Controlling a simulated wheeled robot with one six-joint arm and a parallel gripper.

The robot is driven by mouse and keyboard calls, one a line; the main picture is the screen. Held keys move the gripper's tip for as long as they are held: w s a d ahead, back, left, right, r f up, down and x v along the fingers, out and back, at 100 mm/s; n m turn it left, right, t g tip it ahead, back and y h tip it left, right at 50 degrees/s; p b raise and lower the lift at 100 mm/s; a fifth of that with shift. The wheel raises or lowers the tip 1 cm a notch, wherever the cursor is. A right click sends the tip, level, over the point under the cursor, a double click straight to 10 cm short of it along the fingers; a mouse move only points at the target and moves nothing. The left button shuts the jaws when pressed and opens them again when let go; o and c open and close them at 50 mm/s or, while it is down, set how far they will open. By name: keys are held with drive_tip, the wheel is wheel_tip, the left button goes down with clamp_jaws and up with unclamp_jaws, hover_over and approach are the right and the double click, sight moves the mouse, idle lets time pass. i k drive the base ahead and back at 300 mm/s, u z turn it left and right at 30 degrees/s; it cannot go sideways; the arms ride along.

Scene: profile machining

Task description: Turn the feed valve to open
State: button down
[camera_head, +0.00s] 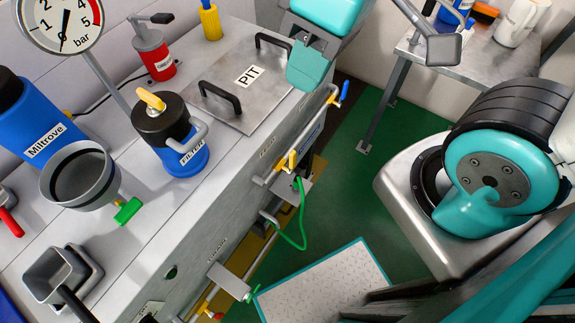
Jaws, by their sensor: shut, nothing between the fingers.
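Several small valve handles sit along the pipe on the bench's front side: a blue handle (345,91) at the far end, a yellow handle (292,160) midway, and a red one (210,313) low at the bottom. The labels near them are too small to read, so I cannot tell which is the feed valve. My gripper (309,67) shows at the top, teal with a grey mount, over the bench's far edge. It is shut and empty, left of the blue handle in the picture and apparently apart from it; its fingertips are hard to make out.
The bench carries a metal PIT cover (225,98) with two black handles, a blue filter (184,150), a grey cup (78,177), a red bottle (154,52) and a pressure gauge (62,22). A green hose (303,225) hangs at the front. A side table (460,80) stands upper right.

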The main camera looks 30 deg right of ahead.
sight(292, 156)
drive_tip(key=u, duration=1.2)
drive_tip(key=k, duration=0.8)
drive_tip(key=z, duration=1.35)
